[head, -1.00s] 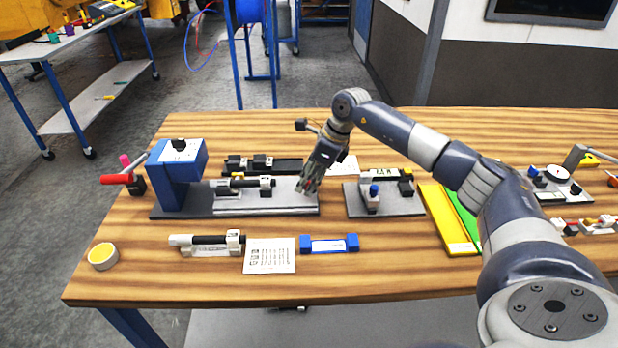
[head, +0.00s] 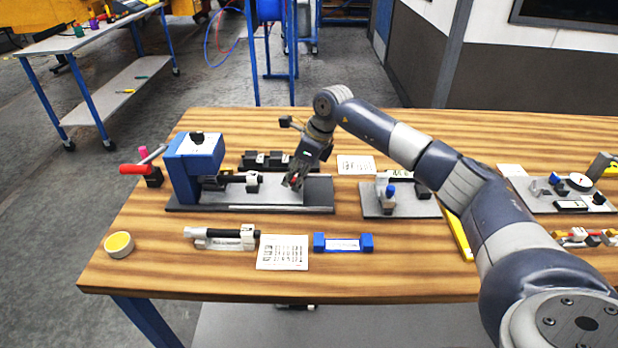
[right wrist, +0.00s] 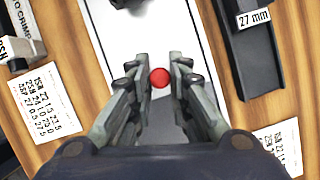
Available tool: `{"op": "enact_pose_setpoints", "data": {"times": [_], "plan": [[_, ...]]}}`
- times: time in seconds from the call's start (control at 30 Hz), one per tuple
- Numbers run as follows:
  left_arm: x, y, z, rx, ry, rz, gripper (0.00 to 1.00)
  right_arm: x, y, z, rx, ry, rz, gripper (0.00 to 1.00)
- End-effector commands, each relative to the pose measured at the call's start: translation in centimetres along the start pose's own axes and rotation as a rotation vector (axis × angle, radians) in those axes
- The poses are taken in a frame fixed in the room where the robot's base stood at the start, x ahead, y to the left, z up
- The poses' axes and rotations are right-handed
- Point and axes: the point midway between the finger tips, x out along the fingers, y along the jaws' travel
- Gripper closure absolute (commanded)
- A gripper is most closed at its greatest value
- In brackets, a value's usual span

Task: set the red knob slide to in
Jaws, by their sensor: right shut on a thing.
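The red knob (right wrist: 160,77) shows as a round ball between the fingers of my right gripper (right wrist: 158,88) in the right wrist view. My right gripper (head: 293,183) is shut on it in the head view, over the right part of the fixture's grey base (head: 318,192). The fixture's blue press body (head: 182,178) stands at the base's left end. A white block (head: 252,182) on the slide sits left of the gripper, close to the press head. The slide's marks are not readable here. My left gripper is out of view.
A second grey fixture plate (head: 405,208) lies to the right. Black blocks (head: 265,160) stand behind the base. The table's front strip is clear.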

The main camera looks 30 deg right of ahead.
Motion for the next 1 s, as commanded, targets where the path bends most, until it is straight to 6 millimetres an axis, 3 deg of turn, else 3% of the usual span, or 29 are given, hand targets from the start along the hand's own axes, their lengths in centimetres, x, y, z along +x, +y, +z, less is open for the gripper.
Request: {"op": "enact_pose_setpoints", "data": {"times": [0.23,0.27,0.33,0.73,1.0], "plan": [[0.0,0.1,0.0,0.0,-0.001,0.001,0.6,-0.1,0.2,0.6,-0.004,-0.015,0.004,1.0],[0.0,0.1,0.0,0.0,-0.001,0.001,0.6,-0.1,0.2,0.6,-0.005,-0.015,0.003,0.76],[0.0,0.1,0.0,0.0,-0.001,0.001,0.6,-0.1,0.2,0.6,-0.004,-0.014,0.004,0.62],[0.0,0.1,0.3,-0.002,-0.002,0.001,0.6,-0.6,0.1,0.3,-0.002,-0.009,0.002,0.62],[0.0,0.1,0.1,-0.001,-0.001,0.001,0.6,-5.6,0.0,0.5,-0.004,-0.012,0.0,0.62]]}}
